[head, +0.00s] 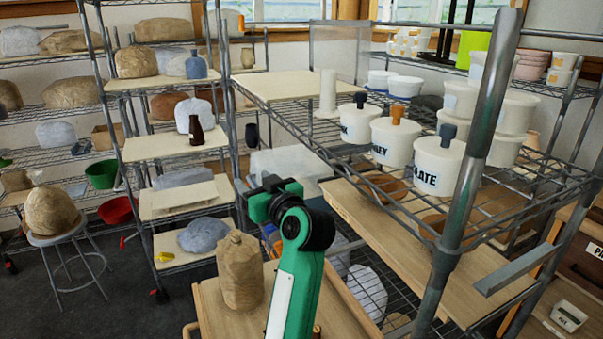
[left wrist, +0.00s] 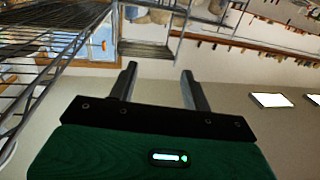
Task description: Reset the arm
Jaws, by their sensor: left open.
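My left arm (head: 296,285), green with a black joint, rises from the bottom middle of the head view. My left gripper (head: 254,188) is at its upper end, pointing away in front of the wire rack. In the left wrist view the two dark fingers (left wrist: 159,68) stand apart with nothing between them. The gripper touches no object that I can see. My right gripper shows in neither view.
White lidded jars (head: 394,143) stand on the wire rack (head: 300,130) at right. A brown wrapped bundle (head: 240,271) stands on a wooden top (head: 210,305) beside my arm. A stool (head: 67,236) stands at left on open dark floor.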

